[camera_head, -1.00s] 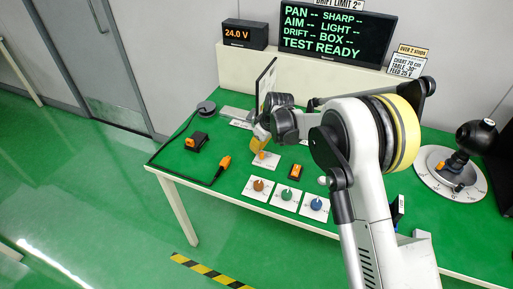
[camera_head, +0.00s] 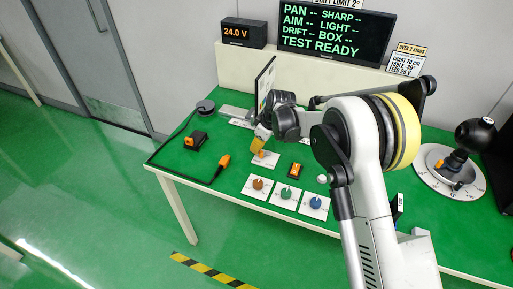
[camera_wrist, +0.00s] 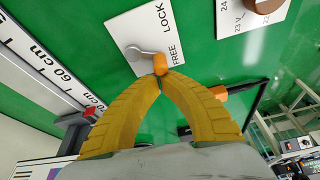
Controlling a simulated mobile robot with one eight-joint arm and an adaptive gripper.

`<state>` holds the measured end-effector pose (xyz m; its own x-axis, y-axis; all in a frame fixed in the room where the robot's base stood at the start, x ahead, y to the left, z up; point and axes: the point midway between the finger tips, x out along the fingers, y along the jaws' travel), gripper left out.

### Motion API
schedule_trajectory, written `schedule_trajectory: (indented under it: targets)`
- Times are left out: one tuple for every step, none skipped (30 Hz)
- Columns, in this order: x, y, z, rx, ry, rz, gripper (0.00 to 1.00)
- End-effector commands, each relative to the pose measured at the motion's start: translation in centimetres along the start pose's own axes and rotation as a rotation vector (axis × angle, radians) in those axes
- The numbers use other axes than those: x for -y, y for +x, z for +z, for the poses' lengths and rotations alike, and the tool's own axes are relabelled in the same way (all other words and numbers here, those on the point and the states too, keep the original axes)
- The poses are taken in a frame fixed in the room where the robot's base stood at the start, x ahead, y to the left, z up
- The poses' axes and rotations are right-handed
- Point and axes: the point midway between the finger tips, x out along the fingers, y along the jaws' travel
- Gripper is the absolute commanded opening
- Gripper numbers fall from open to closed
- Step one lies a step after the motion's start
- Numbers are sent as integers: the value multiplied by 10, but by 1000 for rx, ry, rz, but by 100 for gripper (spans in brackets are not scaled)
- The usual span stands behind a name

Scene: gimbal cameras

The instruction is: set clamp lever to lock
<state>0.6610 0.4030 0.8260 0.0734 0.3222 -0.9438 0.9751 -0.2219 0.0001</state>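The clamp lever is a short metal arm with an orange knob (camera_wrist: 160,63) at its end, on a white plate (camera_wrist: 128,28) marked LOCK and FREE. In the wrist view the knob lies beside the word FREE. In the head view the plate (camera_head: 268,163) lies on the green table, with the orange knob just under my gripper (camera_head: 258,148). My gripper (camera_wrist: 160,82) has yellow curved fingers whose tips come together right at the knob. The tips look closed, touching or almost touching the knob. I cannot tell whether they pinch it.
Three dial plates, with brown (camera_head: 257,184), green (camera_head: 286,193) and blue (camera_head: 315,202) knobs, lie nearer the table's front edge. An orange switch (camera_head: 295,170) is to the right. An orange-tipped cable plug (camera_head: 223,162) is to the left. An upright board (camera_head: 265,85) stands behind my gripper.

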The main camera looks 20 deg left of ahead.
Motion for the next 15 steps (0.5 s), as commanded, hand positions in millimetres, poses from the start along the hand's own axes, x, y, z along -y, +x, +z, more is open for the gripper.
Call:
schedule_trajectory:
  targets:
    - [0, 0, 0, 0, -9, -4, 0]
    - [0, 0, 1, 0, -15, -6, 0]
    - [1, 0, 1, 0, -26, -10, 0]
    - [1, 0, 1, 0, -35, -13, 0]
    - [1, 0, 2, 0, -44, -16, 0]
    - [2, -1, 2, 0, -60, -21, 0]
    - [2, -1, 3, 0, -72, -26, 0]
    - [2, -1, 3, 0, -88, -30, 0]
    - [3, -1, 4, 1, -109, -38, 0]
    - [4, -1, 5, 1, -127, -45, 0]
    - [4, -2, 5, 1, -146, -52, 0]
    - [5, -2, 6, 0, -174, -61, 0]
    - [6, -2, 7, 0, -195, -69, 0]
    - [6, -2, 8, 0, -218, -77, 0]
    - [7, -3, 9, 1, -247, -87, 0]
